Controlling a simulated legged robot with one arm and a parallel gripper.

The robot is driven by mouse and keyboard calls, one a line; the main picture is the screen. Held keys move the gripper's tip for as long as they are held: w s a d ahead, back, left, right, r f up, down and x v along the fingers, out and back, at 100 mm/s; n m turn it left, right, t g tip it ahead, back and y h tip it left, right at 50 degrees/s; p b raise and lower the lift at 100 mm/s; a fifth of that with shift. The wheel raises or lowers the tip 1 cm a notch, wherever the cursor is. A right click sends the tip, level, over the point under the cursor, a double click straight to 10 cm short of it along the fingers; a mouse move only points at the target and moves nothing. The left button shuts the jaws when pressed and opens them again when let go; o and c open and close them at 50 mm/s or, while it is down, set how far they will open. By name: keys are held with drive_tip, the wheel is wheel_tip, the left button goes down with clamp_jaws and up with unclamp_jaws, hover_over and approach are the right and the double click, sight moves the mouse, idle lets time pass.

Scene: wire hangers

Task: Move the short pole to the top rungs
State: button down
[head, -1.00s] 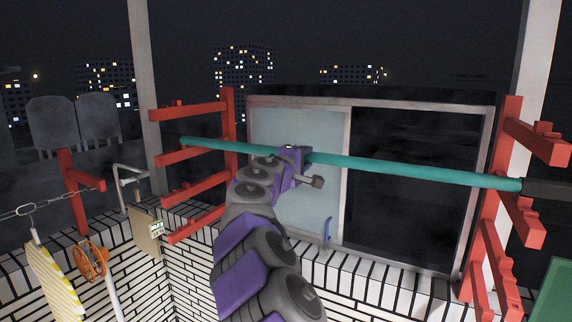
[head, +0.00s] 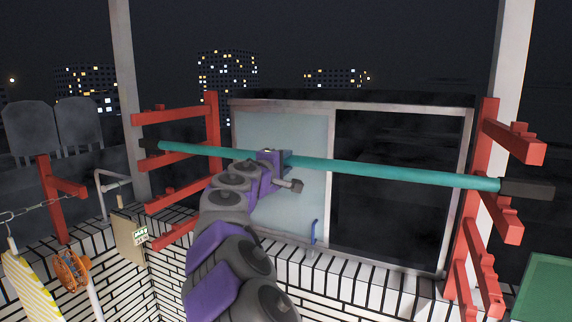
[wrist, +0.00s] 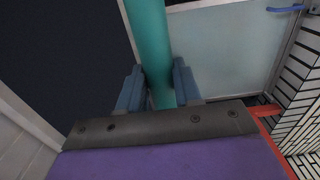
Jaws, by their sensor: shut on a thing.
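The short pole (head: 385,173) is teal with black ends. It spans nearly level across the head view, sloping slightly down to the right. My gripper (head: 277,160) is shut on it left of its middle; the wrist view shows the pole (wrist: 148,40) between the blue fingers (wrist: 157,88). The left red rack (head: 213,140) has its top rung (head: 165,115) above the pole's left end. The right red rack (head: 475,200) has its top rung (head: 515,140) above the pole's right end and a lower rung (head: 507,220) below. Whether the pole touches any rung, I cannot tell.
A framed glass window (head: 285,130) stands behind the pole, above a white brick wall (head: 350,285). A green panel (head: 545,290) is at lower right.

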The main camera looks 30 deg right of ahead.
drive_tip(key=w+r+b+v, duration=0.1)
drive_tip(key=v, duration=1.4)
drive_tip(key=shift+s+a+r+h, duration=0.2)
drive_tip(key=shift+s+a+h, duration=0.1)
drive_tip(key=shift+a, duration=0.25)
idle(0.9)
drive_tip(key=shift+a, duration=0.1)
idle(0.6)
wheel_tip(320, 180, up, 15)
drive_tip(key=p, duration=0.6)
